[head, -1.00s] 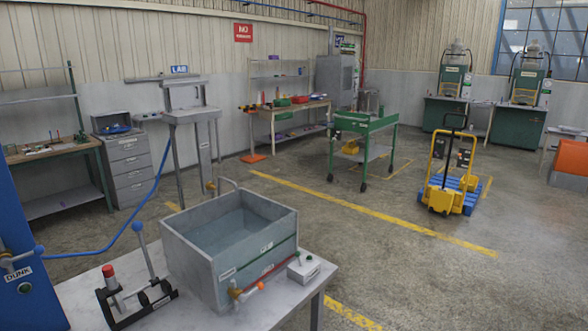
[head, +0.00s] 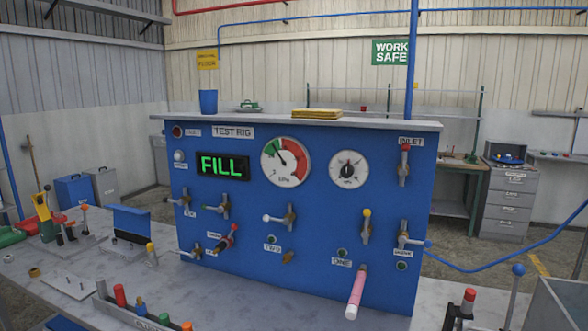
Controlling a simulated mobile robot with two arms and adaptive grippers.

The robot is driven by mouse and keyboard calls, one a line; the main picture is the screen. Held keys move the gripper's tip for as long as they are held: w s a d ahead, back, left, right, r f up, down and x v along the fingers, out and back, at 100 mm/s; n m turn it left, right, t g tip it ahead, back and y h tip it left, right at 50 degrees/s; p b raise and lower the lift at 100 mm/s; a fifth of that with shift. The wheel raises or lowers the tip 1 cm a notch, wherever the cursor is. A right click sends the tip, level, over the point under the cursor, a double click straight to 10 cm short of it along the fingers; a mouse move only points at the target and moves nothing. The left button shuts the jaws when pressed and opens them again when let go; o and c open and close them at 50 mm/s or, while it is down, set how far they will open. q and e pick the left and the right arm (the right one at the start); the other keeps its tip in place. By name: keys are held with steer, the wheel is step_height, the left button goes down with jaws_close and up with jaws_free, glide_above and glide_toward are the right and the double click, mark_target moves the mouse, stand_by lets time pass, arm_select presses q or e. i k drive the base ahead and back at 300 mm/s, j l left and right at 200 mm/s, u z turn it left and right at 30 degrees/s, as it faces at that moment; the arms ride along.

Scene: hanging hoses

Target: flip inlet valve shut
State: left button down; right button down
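The blue test rig panel (head: 330,225) stands on the bench in the middle of the head view. The inlet valve (head: 404,167) is at its upper right, under the label INLET. Its red-tipped handle stands roughly upright, along the vertical valve body. The display (head: 222,166) reads FILL in green. The left gauge (head: 286,161) has a red and green face, and its needle points to the upper left. Neither of my grippers is in view.
More valves sit lower on the panel, including a yellow-tipped one (head: 367,226). A pink hose (head: 356,292) sticks out at the lower front. A blue hose (head: 480,270) runs off right. Tools crowd the bench's left side. Space before the inlet valve looks clear.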

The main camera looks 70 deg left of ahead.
mark_target(402, 172)
steer(key=u, duration=2.25)
